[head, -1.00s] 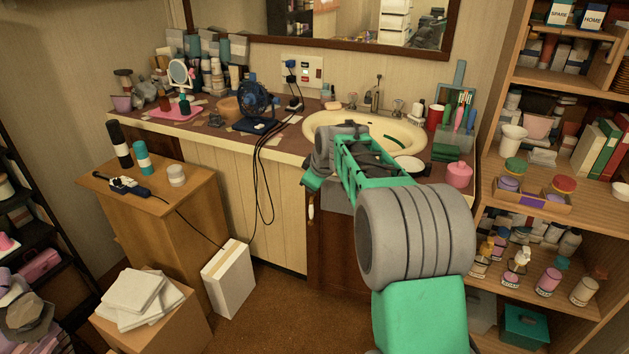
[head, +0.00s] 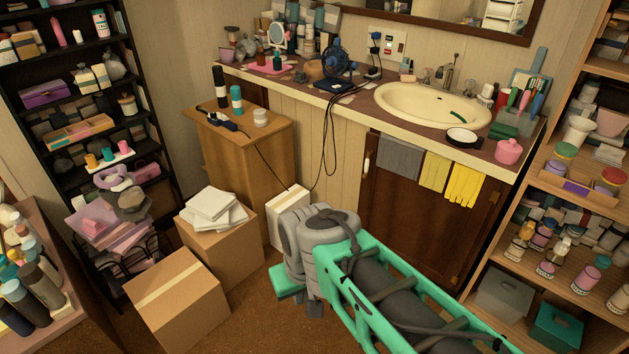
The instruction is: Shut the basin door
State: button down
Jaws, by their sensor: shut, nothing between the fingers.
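The basin door (head: 415,225) is the dark brown panel under the basin (head: 432,108), with a pale handle (head: 367,162) at its upper left. It looks flush with the cabinet front; I cannot tell whether a small gap is left. A grey towel (head: 399,158) and yellow gloves (head: 464,184) hang in front of its top. My gripper (head: 315,309) is low, over the floor, left of and in front of the door and apart from it. It is shut and empty; my wrist hides most of it. My forearm hides the door's lower part.
A white box (head: 288,215) stands left of the door, by a wooden cabinet (head: 240,150). Cardboard boxes (head: 178,305) stand on the floor at left. An open shelf unit (head: 545,215) stands close on the right. A black cord hangs left of the door. Some floor is clear.

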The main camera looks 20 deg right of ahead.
aim_at(435, 235)
jog(key=u, duration=0.5)
jog(key=i, duration=1.2)
jog(key=z, duration=0.5)
